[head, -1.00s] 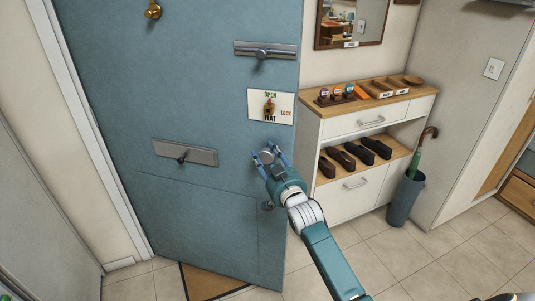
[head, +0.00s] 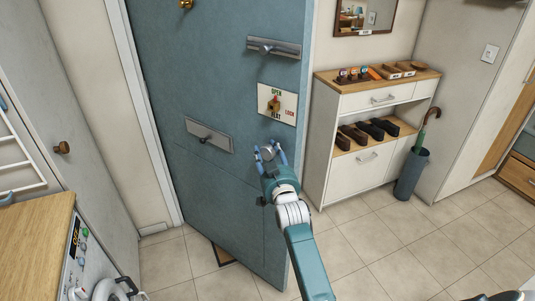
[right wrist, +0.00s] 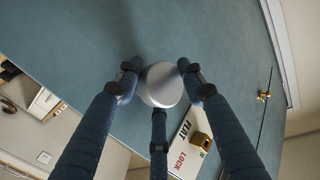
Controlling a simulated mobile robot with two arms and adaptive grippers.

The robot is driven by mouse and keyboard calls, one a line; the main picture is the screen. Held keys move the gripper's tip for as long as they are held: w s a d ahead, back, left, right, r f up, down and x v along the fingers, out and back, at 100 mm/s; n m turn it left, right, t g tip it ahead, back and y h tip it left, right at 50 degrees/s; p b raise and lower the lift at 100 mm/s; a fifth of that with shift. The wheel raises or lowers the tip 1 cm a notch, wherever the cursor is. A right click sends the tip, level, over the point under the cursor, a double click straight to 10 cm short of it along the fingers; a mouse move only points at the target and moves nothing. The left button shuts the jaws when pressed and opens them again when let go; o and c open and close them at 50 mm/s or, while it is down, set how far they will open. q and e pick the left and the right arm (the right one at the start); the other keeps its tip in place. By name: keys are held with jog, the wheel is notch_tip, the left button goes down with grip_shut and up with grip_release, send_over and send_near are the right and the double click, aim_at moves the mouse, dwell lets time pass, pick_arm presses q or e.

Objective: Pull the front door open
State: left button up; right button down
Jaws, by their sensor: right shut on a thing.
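The blue front door (head: 215,90) stands at an angle in the head view, its right edge in front of the shoe cabinet. My right gripper (head: 269,153) is shut around a round silver knob (head: 266,154) on the door, below the lock plate. In the right wrist view, the fingers (right wrist: 159,90) surround the knob (right wrist: 162,85) on several sides. The white lock plate (head: 277,104) reads OPEN, LOCK and FLAT, with a small brass turn at its middle. My left gripper does not show.
The shoe cabinet (head: 345,178) stands right of the door, with an umbrella stand (head: 411,174) beside it. At the lower left are a wooden worktop (head: 35,240) and an appliance front. A doormat (head: 222,256) shows at the door's bottom.

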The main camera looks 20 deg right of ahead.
jog(key=shift+d+r, duration=0.2)
jog(key=shift+r, duration=0.15)
jog(key=c, duration=1)
grip_release()
jog(key=shift+a, duration=0.1)
jog(key=shift+c, duration=0.2)
jog(key=shift+s+a+f, duration=0.1)
jog(key=shift+s+f, duration=0.2)
jog(key=v, duration=1.1)
jog(key=shift+s+r, duration=0.2)
jog(key=shift+s, duration=0.05)
